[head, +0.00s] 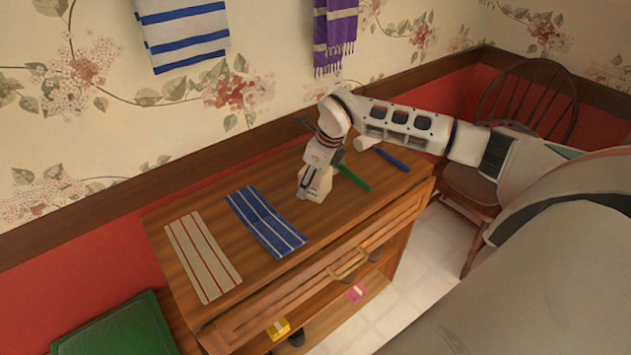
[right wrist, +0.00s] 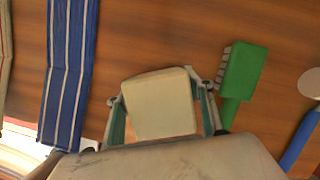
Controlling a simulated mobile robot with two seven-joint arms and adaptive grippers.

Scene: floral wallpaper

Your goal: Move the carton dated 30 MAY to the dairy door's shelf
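My right gripper (head: 316,180) is above the wooden cabinet top in the head view, fingers pointing down. In the right wrist view a plain cream block (right wrist: 160,105) sits between its two fingers, which lie against its sides. The block also shows in the head view (head: 315,190), at or just above the cabinet top; I cannot tell whether it touches. No date or print is readable on it, so I cannot tell whether it is the carton. No dairy door or shelf in one is recognisable. My left gripper is not in view.
On the wooden cabinet (head: 180,222) lie a striped beige cloth (head: 202,257), a striped blue cloth (head: 265,222), a green brush (head: 354,178) and a blue-handled utensil (head: 392,160). Yellow (head: 278,328) and pink (head: 356,293) items sit lower inside. A chair (head: 470,187) stands right.

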